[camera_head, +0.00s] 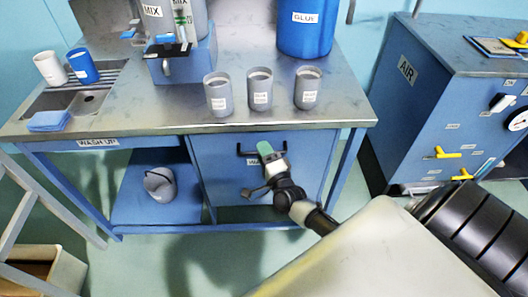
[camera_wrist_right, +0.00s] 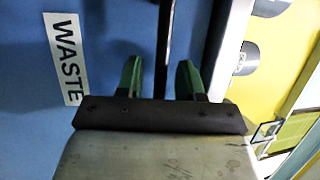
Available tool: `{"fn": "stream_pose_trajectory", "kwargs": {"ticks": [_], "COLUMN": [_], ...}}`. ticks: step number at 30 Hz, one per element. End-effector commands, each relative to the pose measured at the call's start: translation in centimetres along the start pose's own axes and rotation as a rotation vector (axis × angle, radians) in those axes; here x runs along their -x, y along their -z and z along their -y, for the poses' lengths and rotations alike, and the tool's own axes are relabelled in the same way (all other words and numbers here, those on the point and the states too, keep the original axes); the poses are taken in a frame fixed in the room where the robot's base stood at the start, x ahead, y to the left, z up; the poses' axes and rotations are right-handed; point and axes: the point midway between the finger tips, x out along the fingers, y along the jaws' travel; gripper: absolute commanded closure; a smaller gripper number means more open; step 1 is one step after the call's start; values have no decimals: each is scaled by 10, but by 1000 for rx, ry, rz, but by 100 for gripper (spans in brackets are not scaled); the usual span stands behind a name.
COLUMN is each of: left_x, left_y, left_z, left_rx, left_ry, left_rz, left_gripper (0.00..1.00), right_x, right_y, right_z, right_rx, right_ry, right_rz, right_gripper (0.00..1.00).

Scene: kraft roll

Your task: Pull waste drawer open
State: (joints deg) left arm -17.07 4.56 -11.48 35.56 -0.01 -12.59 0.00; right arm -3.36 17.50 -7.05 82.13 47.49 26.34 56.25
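The waste drawer (camera_head: 305,170) is a blue front under the bench, and it looks closed. Its dark bar handle (camera_head: 244,152) runs near the top edge, with a partly hidden white label beneath. In the right wrist view, the WASTE label (camera_wrist_right: 65,58) is on the blue front and the handle (camera_wrist_right: 165,45) is a dark bar. My right gripper (camera_head: 264,148) is at the handle. In the wrist view, its green fingers (camera_wrist_right: 158,80) are apart, one on each side of the bar, with gaps visible. My left gripper is not in view.
Three grey cups (camera_head: 260,88) stand near the front of the bench top (camera_head: 190,115). A grey bucket (camera_head: 160,183) sits on the lower shelf at left. The blue AIR cabinet (camera_head: 420,90) stands to the right. Floor shows in front of the drawer.

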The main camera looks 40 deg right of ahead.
Motion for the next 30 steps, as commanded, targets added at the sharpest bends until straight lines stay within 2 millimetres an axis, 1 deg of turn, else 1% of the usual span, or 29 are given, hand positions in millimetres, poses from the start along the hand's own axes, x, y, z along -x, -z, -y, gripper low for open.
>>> {"fn": "stream_pose_trajectory", "kwargs": {"ticks": [5,6,13,23,26,30], "left_x": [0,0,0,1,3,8], "left_y": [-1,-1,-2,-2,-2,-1], "left_z": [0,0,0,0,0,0], "left_rx": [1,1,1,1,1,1], "left_ry": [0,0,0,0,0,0], "left_rz": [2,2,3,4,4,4], "left_gripper": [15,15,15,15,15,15], "right_x": [0,0,0,2,6,20], "right_y": [0,0,0,-1,-2,-8], "right_z": [0,0,0,0,0,4], "right_rx": [1,1,1,1,0,0], "right_ry": [-1,-1,-1,-2,-4,-6], "right_rz": [0,1,1,1,1,1], "right_gripper": [63,64,100,100,100,100]}}
